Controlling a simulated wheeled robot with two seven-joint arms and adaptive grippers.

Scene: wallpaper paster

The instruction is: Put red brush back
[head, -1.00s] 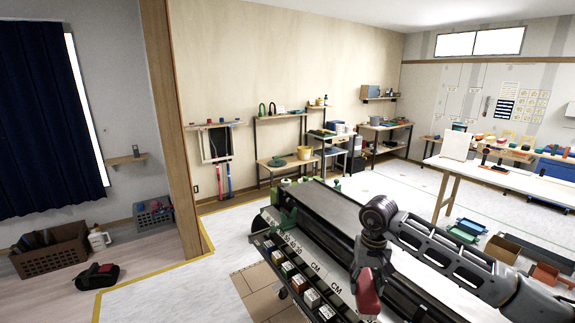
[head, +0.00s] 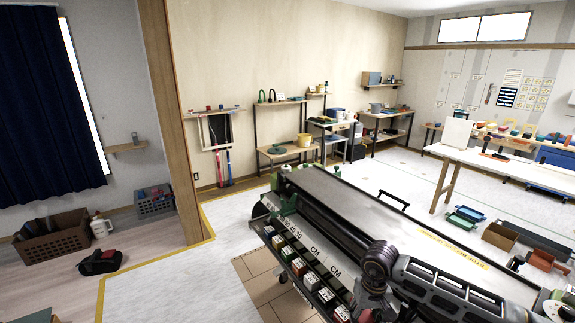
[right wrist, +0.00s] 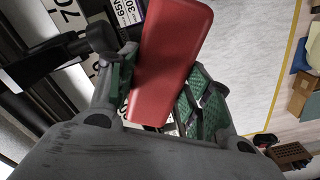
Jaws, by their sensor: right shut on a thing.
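In the head view a small red part of the brush (head: 366,316) shows under my right wrist at the bottom edge; the fingers are mostly cut off there. The brush is over the front side of the pasting machine (head: 345,205). Whether it touches anything is hidden.
A narrow tray (head: 262,228) with several small boxes (head: 308,276) runs along the machine's front. A white table (head: 490,160) stands at the right, with bins (head: 465,216) on the floor below. Crates (head: 55,238) sit at the left.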

